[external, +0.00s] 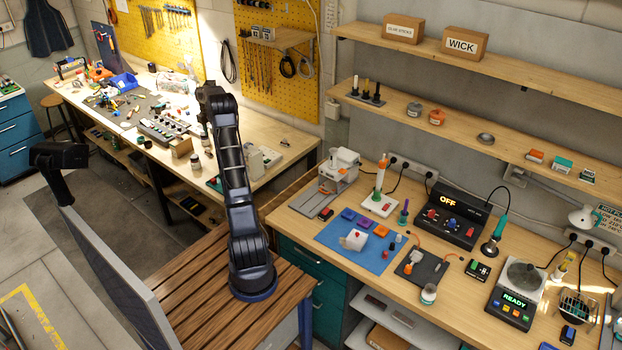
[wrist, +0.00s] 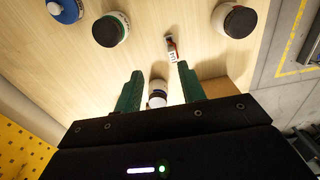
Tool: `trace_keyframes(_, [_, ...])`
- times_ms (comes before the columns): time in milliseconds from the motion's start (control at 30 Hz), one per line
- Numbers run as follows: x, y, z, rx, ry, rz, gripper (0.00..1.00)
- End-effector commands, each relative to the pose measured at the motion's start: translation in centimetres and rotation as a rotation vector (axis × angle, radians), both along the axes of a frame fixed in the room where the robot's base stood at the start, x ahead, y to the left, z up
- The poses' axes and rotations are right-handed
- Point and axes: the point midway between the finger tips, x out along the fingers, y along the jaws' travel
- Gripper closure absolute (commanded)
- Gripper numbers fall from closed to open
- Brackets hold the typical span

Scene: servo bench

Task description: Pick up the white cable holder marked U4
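My gripper (wrist: 160,72) is open in the wrist view, its two green fingers apart with nothing held between them. A small white jar with a dark band (wrist: 158,92) shows between the fingers, below them on the bench. Past the fingertips lies a small white and orange-red piece with a dark marking (wrist: 171,48); the marking is too small to read, so I cannot tell if it is the U4 holder. In the external view my arm reaches over the far-left bench, and its fingers are mostly hidden. No U4 mark is readable there.
Dark-lidded jars (wrist: 110,30) and (wrist: 235,22) stand on either side of the small piece, with a blue-rimmed one (wrist: 65,10) at upper left. A cardboard box (external: 181,147) stands on the wooden bench (external: 262,120). A black module rack (external: 163,130) stands nearby.

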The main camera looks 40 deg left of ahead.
Motion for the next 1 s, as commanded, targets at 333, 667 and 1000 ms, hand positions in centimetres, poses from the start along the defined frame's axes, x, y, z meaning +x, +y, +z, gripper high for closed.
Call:
trace_keyframes(333, [-2.4,3.7,-3.6,-0.014,0.014,0.066,0.6])
trace_keyframes(667, [-2.4,3.6,-7.8,-0.014,0.015,0.065,0.6])
trace_keyframes(1000, [-2.1,3.4,-10.2,-0.013,0.014,0.065,0.6])
